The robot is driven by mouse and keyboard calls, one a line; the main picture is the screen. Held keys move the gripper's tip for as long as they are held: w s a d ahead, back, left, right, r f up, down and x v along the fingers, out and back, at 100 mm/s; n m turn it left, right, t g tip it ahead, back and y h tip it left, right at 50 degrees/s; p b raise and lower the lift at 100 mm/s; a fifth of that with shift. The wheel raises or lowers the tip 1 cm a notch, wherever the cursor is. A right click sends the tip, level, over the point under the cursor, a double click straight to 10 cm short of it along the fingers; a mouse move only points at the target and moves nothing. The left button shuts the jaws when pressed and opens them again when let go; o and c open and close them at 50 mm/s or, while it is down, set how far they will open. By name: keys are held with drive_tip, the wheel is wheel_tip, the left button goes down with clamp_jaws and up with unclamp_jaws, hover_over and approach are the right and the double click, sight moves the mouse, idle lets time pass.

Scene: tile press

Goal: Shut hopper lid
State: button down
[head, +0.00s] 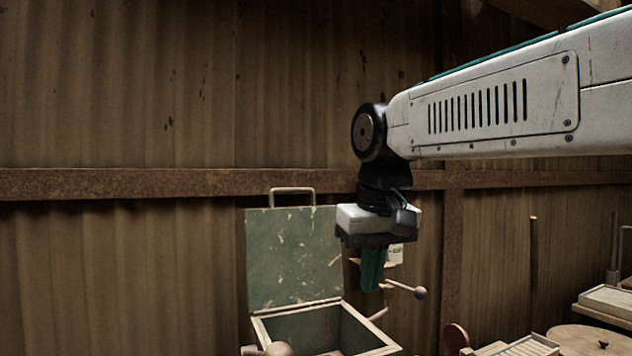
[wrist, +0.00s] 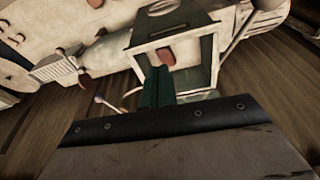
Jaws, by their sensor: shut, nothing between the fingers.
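The hopper (head: 373,347) is a square box with a pale rim at the bottom middle of the head view. Its green, paint-chipped lid (head: 292,258) stands open and nearly upright along the back edge. A metal loop handle (head: 293,190) sits on the lid's top edge. My gripper (head: 371,288) points down, to the right of the lid in the picture, with its teal fingers shut and empty. In the wrist view the fingers (wrist: 157,88) show in front of the hopper's open frame (wrist: 209,60). A reddish rounded thing shows inside that frame. I cannot make out the lid there.
A lever with a ball knob (head: 420,293) sticks out just right of my fingers. A round wooden table (head: 590,340) and a slatted tray (head: 528,346) are at the lower right. A corrugated wall (head: 120,110) with a rusty rail stands behind.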

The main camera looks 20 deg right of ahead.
drive_tip(key=w+d+r+m+t, duration=0.1)
drive_tip(key=w+r, duration=0.6)
drive_tip(key=w, duration=0.4)
drive_tip(key=w+d+r+m+t, duration=0.1)
drive_tip(key=w+d+r, duration=0.1)
drive_tip(key=w+r, duration=0.7)
drive_tip(key=w+d+r+t, duration=0.1)
drive_tip(key=w+r, duration=0.5)
drive_tip(key=w, duration=0.6)
wheel_tip(320, 180, down, 9)
drive_tip(key=w, duration=0.1)
drive_tip(key=shift+h, duration=0.4)
drive_tip(key=shift+a, duration=0.1)
